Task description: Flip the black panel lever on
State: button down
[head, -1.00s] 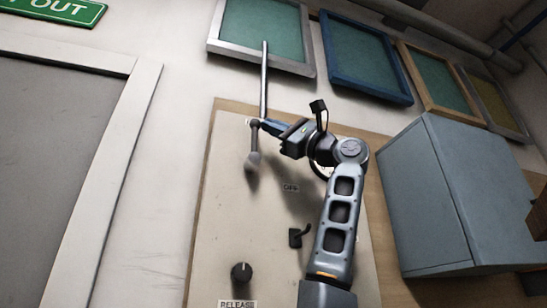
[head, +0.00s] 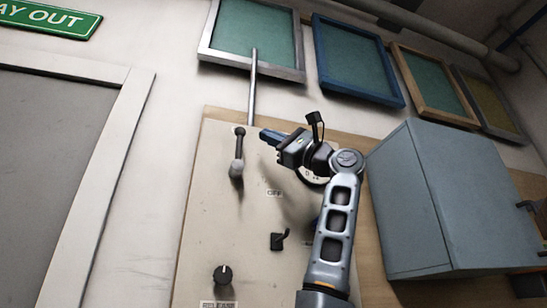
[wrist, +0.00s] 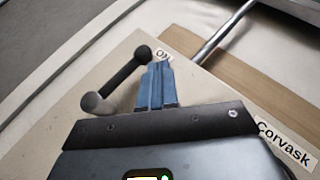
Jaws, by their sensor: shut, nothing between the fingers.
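The black panel lever (head: 238,150) is on the pale panel (head: 205,215), with a dark round end at the top and a grey round end hanging below it. In the wrist view the lever (wrist: 122,77) runs from its dark end, close to the ON label (wrist: 163,56), down left to the grey end. An OFF label (head: 274,194) sits lower on the panel. My gripper (head: 264,136) is shut and empty, just right of the lever's upper end with a small gap in the head view. Its blue fingertips (wrist: 155,72) also lie right of the lever in the wrist view.
Lower on the panel are a small black hooked switch (head: 279,240) and a round black knob (head: 223,274). A metal rod (head: 252,90) rises above the panel. A grey cabinet (head: 440,200) stands to the right; framed screens (head: 358,62) hang above.

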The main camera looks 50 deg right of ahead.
jog(key=s+d+f+b, duration=0.2)
jog(key=s+d+f, duration=0.1)
jog(key=s, duration=0.5)
jog(key=shift+s+d+b, duration=0.3)
jog(key=shift+d+b, duration=0.1)
jog(key=shift+d, duration=0.3)
